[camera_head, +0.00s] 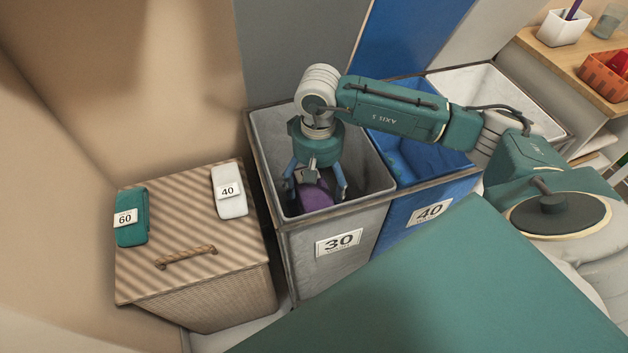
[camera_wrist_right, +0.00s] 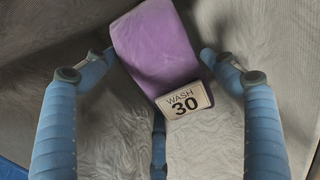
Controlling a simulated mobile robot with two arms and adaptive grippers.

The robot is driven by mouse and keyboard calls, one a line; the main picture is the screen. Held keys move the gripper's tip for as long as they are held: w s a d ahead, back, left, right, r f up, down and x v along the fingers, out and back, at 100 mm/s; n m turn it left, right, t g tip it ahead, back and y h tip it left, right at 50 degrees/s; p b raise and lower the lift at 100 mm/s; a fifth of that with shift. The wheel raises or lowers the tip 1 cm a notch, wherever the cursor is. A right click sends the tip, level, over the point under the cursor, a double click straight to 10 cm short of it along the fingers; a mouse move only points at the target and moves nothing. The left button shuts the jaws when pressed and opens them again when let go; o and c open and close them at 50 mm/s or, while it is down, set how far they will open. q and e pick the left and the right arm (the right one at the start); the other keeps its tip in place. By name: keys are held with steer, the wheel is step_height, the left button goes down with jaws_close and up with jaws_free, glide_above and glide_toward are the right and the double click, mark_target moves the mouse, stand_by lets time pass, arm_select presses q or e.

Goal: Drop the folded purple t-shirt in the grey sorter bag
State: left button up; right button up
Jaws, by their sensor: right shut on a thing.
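The folded purple t-shirt (camera_head: 314,197) is inside the opening of the grey sorter bag (camera_head: 333,245), which bears a "30" label. My right gripper (camera_head: 317,188) points down into this bag, its fingers below the rim and shut on the shirt. In the right wrist view the shirt (camera_wrist_right: 155,45) sits between the blue fingertips (camera_wrist_right: 158,55), with a "WASH 30" tag at its lower edge. Pale grey fabric lies around and below it there; I cannot tell whether the shirt touches the bag's bottom. My left gripper is not in view.
A blue bag (camera_head: 428,210) labelled "40" adjoins on the right, with a whitish bag (camera_head: 480,78) beyond. On the left, a wicker hamper (camera_head: 190,275) carries a green folded item (camera_head: 131,230) marked "60" and a white one (camera_head: 229,203) marked "40".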

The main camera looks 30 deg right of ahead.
step_height(320, 180, down, 16)
steer(key=shift+b, duration=0.9)
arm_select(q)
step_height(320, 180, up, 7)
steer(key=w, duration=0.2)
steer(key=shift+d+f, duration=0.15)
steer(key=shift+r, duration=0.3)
arm_select(e)
steer(key=shift+f, duration=0.15)
steer(key=shift+f, duration=0.15)
steer(key=shift+f+b, duration=0.2)
steer(key=shift+b, duration=0.3)
steer(key=shift+f, duration=0.15)
steer(key=o, duration=1.2)
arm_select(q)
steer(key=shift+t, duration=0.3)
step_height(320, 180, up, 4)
